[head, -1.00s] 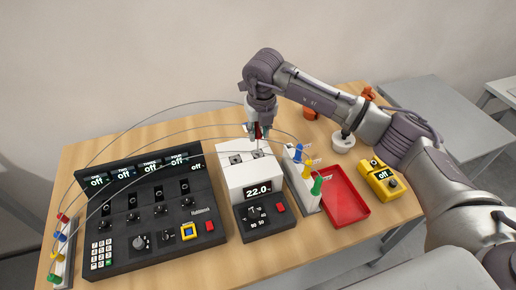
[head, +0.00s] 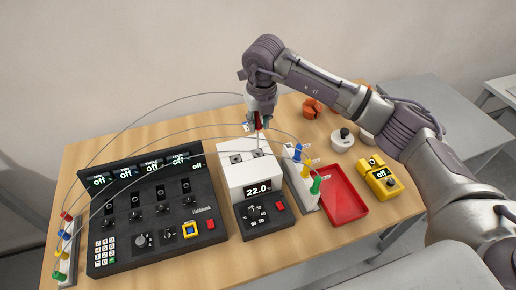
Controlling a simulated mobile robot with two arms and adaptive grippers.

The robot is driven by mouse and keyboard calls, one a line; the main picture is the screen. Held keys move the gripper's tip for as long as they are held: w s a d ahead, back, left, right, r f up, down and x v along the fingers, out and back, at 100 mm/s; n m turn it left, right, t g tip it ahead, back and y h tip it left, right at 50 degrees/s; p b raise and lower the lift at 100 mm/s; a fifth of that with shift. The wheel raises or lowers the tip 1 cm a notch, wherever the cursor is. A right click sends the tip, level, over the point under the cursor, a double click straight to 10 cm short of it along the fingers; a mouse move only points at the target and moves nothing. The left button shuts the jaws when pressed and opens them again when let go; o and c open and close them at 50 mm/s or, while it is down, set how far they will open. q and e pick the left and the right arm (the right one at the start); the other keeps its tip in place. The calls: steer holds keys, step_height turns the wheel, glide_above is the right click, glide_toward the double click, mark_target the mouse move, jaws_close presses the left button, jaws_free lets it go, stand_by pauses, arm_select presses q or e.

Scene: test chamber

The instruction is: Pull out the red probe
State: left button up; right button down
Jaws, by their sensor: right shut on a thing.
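The red probe (head: 257,123) is in my right gripper (head: 261,122), which is shut on it. Its thin metal rod points down toward the top of the white block (head: 249,176), which has dark holes and a display reading 22.0. I cannot tell whether the rod's tip is still inside a hole. A grey cable runs from the probe area to the left. My left gripper is not in view.
A black multi-channel console (head: 155,215) stands at left, with a rack of coloured plugs (head: 62,250) beside it. Right of the block are a rack with blue, yellow and green probes (head: 307,168), a red tray (head: 343,194) and a yellow meter (head: 380,178).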

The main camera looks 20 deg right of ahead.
steer(key=shift+r+p, duration=0.45)
steer(key=shift+r, duration=1.05)
